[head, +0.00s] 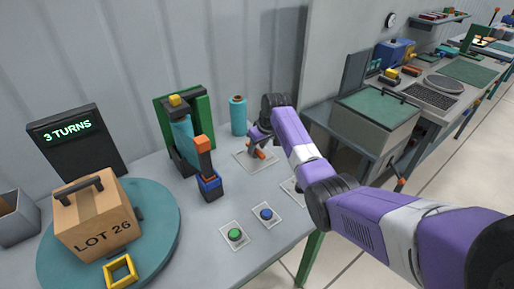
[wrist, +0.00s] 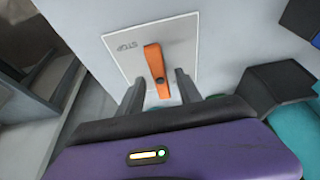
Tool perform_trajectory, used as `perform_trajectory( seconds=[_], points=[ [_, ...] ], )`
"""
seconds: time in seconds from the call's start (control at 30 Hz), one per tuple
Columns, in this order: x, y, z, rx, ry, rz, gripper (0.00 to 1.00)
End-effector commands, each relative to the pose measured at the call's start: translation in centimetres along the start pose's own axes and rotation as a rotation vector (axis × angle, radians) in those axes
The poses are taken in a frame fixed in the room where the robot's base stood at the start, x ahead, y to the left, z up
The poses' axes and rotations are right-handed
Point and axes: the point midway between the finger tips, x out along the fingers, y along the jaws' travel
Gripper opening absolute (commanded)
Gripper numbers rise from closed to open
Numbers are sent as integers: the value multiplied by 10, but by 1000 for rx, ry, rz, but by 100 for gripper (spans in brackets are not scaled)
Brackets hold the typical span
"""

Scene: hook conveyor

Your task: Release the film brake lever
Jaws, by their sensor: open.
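An orange lever (wrist: 155,68) stands on a light square plate (wrist: 122,40) whose small label appears upside down; I cannot read it surely. In the head view the orange lever (head: 260,154) shows just under my gripper (head: 258,140). My gripper is open, and in the wrist view its two dark fingers (wrist: 159,92) sit either side of the lever's lower end; no contact is clear. A film unit with a green back (head: 203,108), teal roll (head: 182,140) and orange-topped dark arm (head: 205,160) stands to the left. I cannot tell which orange part is the film brake lever.
A carton marked LOT 26 (head: 96,218) and a yellow frame (head: 119,271) sit on the teal turntable (head: 160,230). A screen (head: 72,140) reads 3 TURNS. Green (head: 235,235) and blue (head: 266,214) buttons are in front. A teal roll (head: 238,115) stands behind.

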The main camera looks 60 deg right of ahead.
Motion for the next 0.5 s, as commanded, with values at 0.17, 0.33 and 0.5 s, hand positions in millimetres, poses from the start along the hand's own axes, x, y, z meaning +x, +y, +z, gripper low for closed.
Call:
perform_trajectory(
  seconds=[0.17, 0.33, 0.5],
  points=[
    [-23, 0, 0, 1, 4, 1, 42],
    [-48, 0, 1, 1, 3, 1, 42],
    [-66, 0, 0, 1, 1, 0, 42]
  ],
)
